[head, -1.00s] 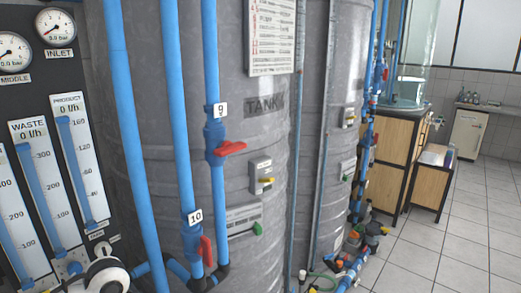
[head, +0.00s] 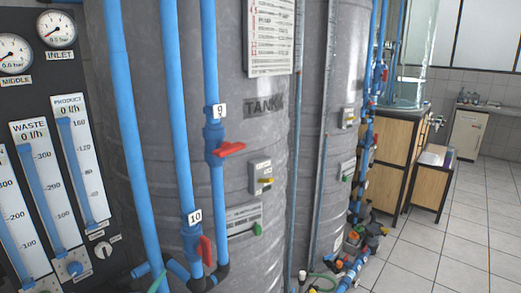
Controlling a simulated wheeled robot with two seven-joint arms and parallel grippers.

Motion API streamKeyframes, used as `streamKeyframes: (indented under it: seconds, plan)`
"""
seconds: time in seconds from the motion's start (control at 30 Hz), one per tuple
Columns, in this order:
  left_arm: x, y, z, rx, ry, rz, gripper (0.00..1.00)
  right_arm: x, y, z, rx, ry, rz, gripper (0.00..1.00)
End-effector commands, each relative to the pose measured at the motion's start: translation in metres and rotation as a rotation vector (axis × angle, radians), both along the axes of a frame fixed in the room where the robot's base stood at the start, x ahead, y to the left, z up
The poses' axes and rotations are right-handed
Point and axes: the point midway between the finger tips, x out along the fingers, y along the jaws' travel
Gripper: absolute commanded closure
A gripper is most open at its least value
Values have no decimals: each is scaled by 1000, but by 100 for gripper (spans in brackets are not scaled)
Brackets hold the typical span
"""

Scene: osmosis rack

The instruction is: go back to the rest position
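Neither of my grippers is in view, so I cannot see whether they hold anything. The grey tank (head: 150,130) fills the middle. Blue pipes run down its front, with a red-handled valve (head: 226,149) tagged 9 and another red-handled valve (head: 205,250) tagged 10. The valve 9 handle sticks out sideways across its pipe. The valve 10 handle points down along its pipe.
A dark gauge panel (head: 85,85) with flow meters stands close on the left, with a small knob (head: 103,250). Pipes and fittings (head: 350,262) lie low at right of centre. A wooden cabinet (head: 392,160) stands behind. The tiled floor (head: 470,240) at right is clear.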

Motion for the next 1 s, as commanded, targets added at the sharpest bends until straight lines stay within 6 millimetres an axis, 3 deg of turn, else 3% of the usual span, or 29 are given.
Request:
streamKeyframes:
  seconds: [0.03, 0.1, 0.2, 0.3, 0.5, 0.67, 1.0]
  plan:
    - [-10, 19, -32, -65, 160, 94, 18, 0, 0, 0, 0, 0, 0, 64]
    - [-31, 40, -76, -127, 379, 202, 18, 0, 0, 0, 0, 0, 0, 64]
    - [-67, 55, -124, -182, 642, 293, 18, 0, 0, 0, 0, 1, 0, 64]
    - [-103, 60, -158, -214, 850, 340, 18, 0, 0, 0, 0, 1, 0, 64]
    - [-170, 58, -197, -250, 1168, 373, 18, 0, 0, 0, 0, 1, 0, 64]
    - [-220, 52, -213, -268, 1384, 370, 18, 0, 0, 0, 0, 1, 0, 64]
    - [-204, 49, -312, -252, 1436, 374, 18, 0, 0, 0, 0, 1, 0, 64]
